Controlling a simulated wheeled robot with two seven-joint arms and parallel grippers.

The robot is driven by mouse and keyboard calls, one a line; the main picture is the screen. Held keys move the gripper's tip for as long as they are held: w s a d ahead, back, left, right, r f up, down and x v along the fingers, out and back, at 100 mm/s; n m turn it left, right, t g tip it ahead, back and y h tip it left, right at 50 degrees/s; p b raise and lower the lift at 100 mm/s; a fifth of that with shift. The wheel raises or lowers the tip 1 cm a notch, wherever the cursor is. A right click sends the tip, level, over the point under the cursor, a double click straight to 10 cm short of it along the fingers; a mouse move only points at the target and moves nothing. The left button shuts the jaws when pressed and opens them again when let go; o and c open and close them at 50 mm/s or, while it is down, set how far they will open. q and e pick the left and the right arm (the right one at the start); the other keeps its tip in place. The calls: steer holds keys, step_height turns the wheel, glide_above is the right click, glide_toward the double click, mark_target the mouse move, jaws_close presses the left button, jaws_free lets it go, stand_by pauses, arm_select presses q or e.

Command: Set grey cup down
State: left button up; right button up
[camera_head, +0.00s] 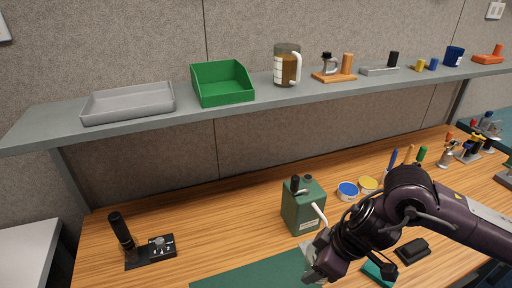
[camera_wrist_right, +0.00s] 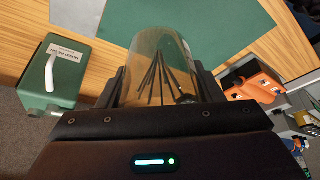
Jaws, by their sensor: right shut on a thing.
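My right gripper (camera_head: 315,268) is low over the front of the wooden table, next to the dark green mat (camera_head: 262,272). In the right wrist view it is shut on a see-through, grey-brown cup (camera_wrist_right: 165,62) with a pale label at its right side. Thin dark rods show in or through the cup. The mat (camera_wrist_right: 205,25) shows beyond the cup in that view; I cannot tell whether the cup touches it. In the head view the cup is mostly hidden by my gripper. My left gripper is not in view.
A green box (camera_head: 302,208) with a white lever stands close behind my right gripper. A black joystick (camera_head: 122,235) stands at the left. Blue and yellow-topped tins (camera_head: 348,190) stand behind my arm. A shelf (camera_head: 200,108) spans the back. The table's left middle is clear.

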steer(key=w+d+f+m+t+h+b, duration=0.2)
steer(key=w+d+f+m+h+b, duration=0.1)
steer(key=m, duration=0.8)
steer(key=w+d+b, duration=0.1)
steer(key=d+b, duration=0.1)
steer(key=b, duration=0.1)
steer(key=shift+w+d+f+h+b, duration=0.15)
steer(key=shift+d+f+h+b, duration=0.1)
steer(key=shift+f+h+b, duration=0.15)
